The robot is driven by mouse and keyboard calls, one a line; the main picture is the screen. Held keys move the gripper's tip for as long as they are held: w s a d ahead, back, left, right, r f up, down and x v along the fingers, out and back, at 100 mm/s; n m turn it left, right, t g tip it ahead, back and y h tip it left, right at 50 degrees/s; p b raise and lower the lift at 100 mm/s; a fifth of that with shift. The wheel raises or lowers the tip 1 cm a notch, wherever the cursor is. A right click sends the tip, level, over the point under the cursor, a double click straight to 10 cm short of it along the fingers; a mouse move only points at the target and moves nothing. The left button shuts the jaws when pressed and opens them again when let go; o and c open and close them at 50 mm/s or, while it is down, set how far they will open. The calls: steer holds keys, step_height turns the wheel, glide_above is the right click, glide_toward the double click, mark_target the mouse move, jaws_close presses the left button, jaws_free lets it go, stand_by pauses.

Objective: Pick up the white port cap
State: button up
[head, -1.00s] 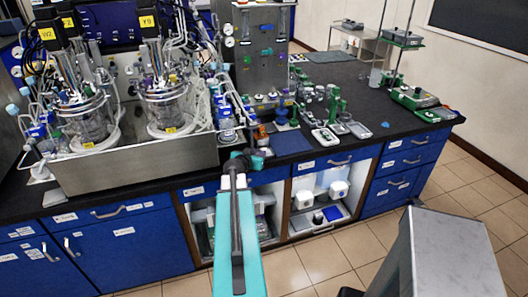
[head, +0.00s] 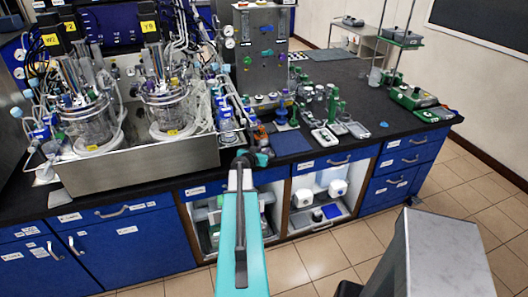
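I cannot single out the white port cap; it is too small to tell among the clutter, or hidden. Two glass bioreactor vessels, a left one (head: 92,122) and a right one (head: 170,108), stand in a steel tray (head: 150,164) on the black bench. Tubes and cables crowd around them. My gripper (head: 256,157) is at the far end of my teal arm, over the front edge of the bench, right of the tray. It is small and dark, seen from behind, so its fingers are unclear. I see nothing held in it.
A dark blue mat (head: 291,143) lies right of my gripper, with small bottles and green-handled tools behind it. A steel control cabinet (head: 262,50) stands behind. Blue drawers (head: 408,160) and open shelves are below the bench. The bench's right part (head: 345,85) has free room.

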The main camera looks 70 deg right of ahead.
stand_by(0.3)
jaws_close()
steer(key=shift+r, duration=0.1)
